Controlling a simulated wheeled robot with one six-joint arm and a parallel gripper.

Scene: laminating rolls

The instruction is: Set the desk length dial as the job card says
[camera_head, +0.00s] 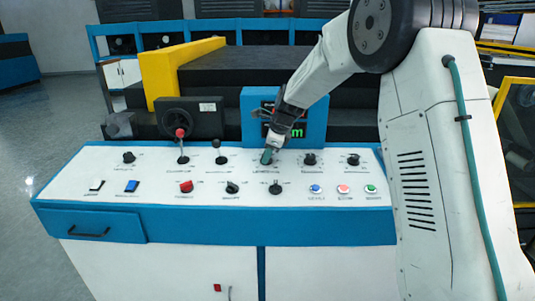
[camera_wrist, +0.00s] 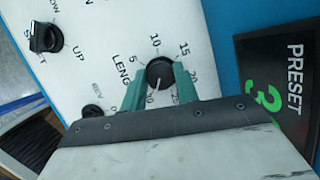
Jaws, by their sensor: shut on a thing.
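The length dial (camera_wrist: 160,72) is a round black knob with a white pointer line. Printed numbers, including 5, 10, 15 and 20, ring it on the white desk panel. The pointer runs toward the bottom of the wrist picture; the mark there is too small to read surely. My gripper (camera_wrist: 160,80) has its two green fingers on either side of the knob, shut on it. In the head view my gripper (camera_head: 267,156) reaches down to the back row of the desk (camera_head: 130,195). The knob is mostly hidden there. I cannot make out a job card.
A preset display (camera_wrist: 285,85) with green digits stands close beside the dial. A black selector knob (camera_wrist: 45,38) is further left. In the head view, levers (camera_head: 181,145) and other knobs (camera_head: 310,159) flank my gripper. Coloured buttons (camera_head: 343,189) line the front right.

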